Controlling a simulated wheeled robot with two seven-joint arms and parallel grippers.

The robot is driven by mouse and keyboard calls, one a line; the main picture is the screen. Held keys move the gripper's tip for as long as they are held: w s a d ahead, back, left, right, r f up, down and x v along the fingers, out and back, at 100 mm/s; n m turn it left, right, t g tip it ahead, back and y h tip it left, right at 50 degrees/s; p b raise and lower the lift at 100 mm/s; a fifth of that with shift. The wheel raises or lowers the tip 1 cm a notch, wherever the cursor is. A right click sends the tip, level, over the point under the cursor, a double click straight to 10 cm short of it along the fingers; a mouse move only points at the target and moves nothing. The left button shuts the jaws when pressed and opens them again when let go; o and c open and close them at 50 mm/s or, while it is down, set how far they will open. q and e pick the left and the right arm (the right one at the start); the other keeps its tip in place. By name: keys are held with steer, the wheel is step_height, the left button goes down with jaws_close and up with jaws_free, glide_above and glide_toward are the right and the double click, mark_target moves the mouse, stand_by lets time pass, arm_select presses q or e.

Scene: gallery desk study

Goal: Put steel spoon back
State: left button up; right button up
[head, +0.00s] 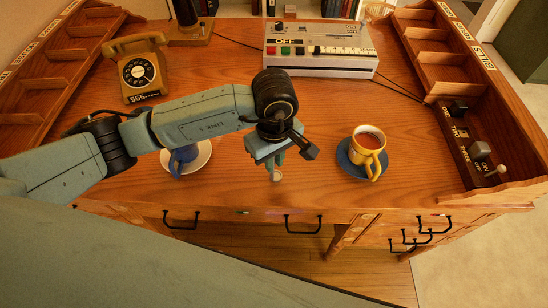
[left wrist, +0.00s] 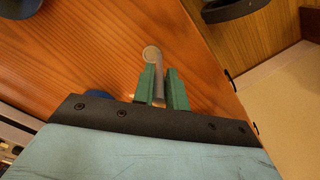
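The steel spoon (left wrist: 152,54) shows in the left wrist view between the two green fingers of my left gripper (left wrist: 161,90). Its rounded end sticks out past the fingertips, and its shank fills the gap between them. In the head view my left gripper (head: 276,166) points down over the front middle of the desk, between the two cups. A small pale end of the spoon (head: 277,176) shows just below the fingers. I cannot tell whether it touches the desk. My right gripper is not in view.
A yellow cup (head: 369,141) stands on a blue saucer (head: 346,163) at right. A blue cup (head: 184,158) stands on a white saucer (head: 205,157) at left, partly behind my arm. A phone (head: 139,72), a grey machine (head: 320,62) and side shelves surround clear wood.

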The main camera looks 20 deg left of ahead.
arm_select(q)
steer(key=o, duration=0.4)
steer(key=shift+r, duration=0.2)
steer(key=shift+r+p, duration=0.45)
steer(key=shift+r, duration=5.55)
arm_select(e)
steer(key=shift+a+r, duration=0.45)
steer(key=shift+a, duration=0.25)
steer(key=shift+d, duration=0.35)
